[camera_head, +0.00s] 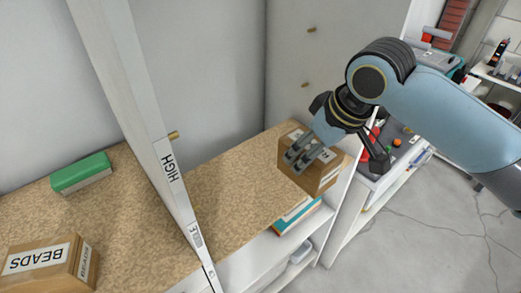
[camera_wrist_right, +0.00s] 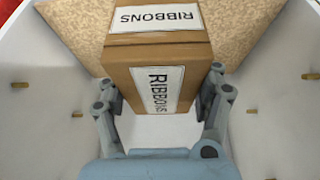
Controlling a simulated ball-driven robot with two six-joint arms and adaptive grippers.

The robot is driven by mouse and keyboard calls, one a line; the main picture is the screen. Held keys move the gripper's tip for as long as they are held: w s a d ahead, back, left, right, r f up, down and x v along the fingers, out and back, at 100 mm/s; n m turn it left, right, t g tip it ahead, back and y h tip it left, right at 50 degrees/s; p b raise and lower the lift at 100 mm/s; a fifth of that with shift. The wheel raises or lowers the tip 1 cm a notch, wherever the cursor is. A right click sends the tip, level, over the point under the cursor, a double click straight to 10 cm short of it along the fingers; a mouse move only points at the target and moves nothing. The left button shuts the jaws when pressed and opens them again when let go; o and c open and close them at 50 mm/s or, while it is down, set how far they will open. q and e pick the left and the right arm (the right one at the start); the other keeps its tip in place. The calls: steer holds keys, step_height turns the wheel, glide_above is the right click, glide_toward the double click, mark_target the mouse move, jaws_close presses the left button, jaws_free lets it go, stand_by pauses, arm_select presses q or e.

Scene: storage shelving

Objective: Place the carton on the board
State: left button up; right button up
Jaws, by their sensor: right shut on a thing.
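The carton (camera_head: 325,176) is a brown box with white labels. In the right wrist view the carton (camera_wrist_right: 190,58) shows labels reading RIBBONS. My right gripper (camera_head: 304,158) is shut on it, with fingers on both sides of the box, as the wrist view (camera_wrist_right: 162,103) also shows. The carton is at the right end of the speckled tan shelf board (camera_head: 235,200), near its front edge. I cannot tell whether its underside touches the board. My left gripper is not in view.
A white upright (camera_head: 150,125) marked HIGH divides the shelf. Left of it stand a BEADS box (camera_head: 52,264) and a green box (camera_head: 81,173). A teal and white item (camera_head: 297,214) lies below the board. The board between upright and carton is clear.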

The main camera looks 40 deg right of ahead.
steer(key=w+f, duration=0.6)
steer(key=w, duration=0.1)
steer(key=w+a+f, duration=0.1)
steer(key=w+f, duration=0.2)
steer(key=f, duration=0.1)
steer(key=shift+w, duration=0.25)
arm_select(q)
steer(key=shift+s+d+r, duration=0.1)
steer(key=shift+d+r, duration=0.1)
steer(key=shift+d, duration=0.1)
arm_select(e)
steer(key=shift+f, duration=0.25)
steer(key=shift+f, duration=0.15)
steer(key=o, duration=1.3)
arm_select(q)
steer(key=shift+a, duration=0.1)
